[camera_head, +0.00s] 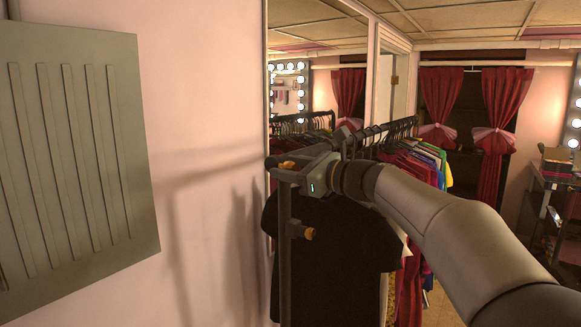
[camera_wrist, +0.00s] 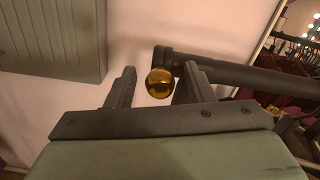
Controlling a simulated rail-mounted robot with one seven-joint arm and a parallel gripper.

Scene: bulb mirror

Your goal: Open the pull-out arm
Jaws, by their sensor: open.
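A dark bar (camera_wrist: 240,76) with a round brass knob (camera_wrist: 160,83) at its left end shows in the wrist view; it looks like the pull-out arm of the clothes rack. My gripper (camera_wrist: 155,82) is open, its two dark fingers on either side of the knob. The right finger is close to the knob and hides part of the bar; the left finger has a gap to it. I cannot tell whether either touches. In the head view my gripper (camera_head: 283,166) is at the top of the dark rack post (camera_head: 285,265), with a brass knob (camera_head: 287,164) there.
A second brass knob (camera_head: 308,233) sits lower on the post. A dark garment (camera_head: 340,265) hangs just right of it, and a rail of colourful clothes (camera_head: 430,165) runs behind. A slatted grey panel (camera_head: 75,165) is on the pink wall at left. A tall mirror (camera_head: 310,75) stands behind my gripper.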

